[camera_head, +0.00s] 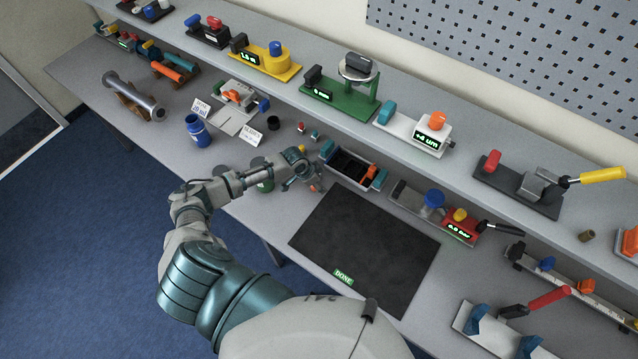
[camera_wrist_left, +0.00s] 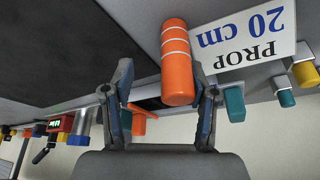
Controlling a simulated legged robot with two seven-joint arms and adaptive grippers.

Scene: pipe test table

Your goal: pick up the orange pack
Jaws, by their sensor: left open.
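An orange cylinder with white bands, the only match I see for the orange pack (camera_wrist_left: 176,62), stands out in the left wrist view between the fingers of my left gripper (camera_wrist_left: 163,88). It is closer to the right-hand finger in that view; whether it touches that finger I cannot tell. The fingers are apart. In the head view my left gripper (camera_head: 304,168) is over the table, just left of the black mat's upper corner. A small orange patch (camera_head: 314,188) shows below it, mostly hidden by the gripper. My right gripper is not in view.
A dark tray with teal ends (camera_head: 350,166) and an orange part is right of the gripper. A black mat (camera_head: 365,245) marked DONE lies in front. A PROP 20 cm card (camera_wrist_left: 250,36) stands beside the cylinder. The shelf above (camera_head: 330,118) holds several devices.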

